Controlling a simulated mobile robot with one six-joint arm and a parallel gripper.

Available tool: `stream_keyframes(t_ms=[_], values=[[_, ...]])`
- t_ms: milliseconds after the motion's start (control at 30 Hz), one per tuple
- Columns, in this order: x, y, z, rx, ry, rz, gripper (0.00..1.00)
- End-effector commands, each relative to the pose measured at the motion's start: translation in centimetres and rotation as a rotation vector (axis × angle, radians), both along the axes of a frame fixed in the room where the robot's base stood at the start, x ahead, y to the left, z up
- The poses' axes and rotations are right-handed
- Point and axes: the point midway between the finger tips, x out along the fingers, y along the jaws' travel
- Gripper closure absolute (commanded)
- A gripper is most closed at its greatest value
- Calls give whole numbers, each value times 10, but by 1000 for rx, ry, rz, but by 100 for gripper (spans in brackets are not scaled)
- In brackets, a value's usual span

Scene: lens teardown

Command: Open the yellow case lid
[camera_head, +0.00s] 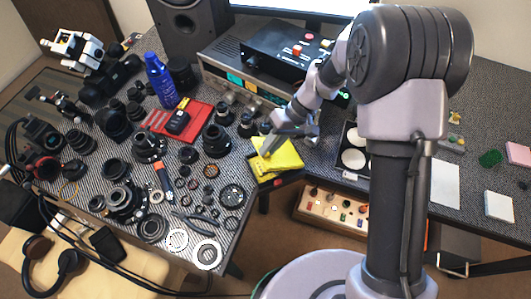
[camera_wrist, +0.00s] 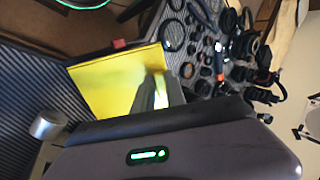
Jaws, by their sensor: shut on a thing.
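The yellow case (camera_head: 285,162) lies at the front edge of the grey-patterned table, right of the lens parts. My gripper (camera_head: 267,146) reaches down to it from the upper right and is at its upper left part. In the wrist view a flat yellow panel of the case (camera_wrist: 105,85) fills the middle left, with my gripper (camera_wrist: 158,92) at its right side. My gripper is shut on the yellow case lid. The grip itself is partly hidden, and I cannot tell how far the lid is raised.
Lenses and rings crowd the table left of the case, with a red tray (camera_head: 190,112) and a blue bottle (camera_head: 160,80) behind. An electronics unit (camera_head: 235,78) stands at the back. A black tray with white discs (camera_head: 354,160) lies to the right. The table edge is close.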

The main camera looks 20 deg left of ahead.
Motion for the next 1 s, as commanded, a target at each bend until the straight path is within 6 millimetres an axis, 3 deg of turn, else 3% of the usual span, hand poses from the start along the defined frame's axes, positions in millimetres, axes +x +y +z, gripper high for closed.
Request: stream_keyframes(t_ms=[100, 400, 1000], values=[[10, -12, 11, 82, 72, -6, 100], [33, -40, 31, 80, 69, 1, 100], [66, -83, 33, 73, 71, 2, 100]])
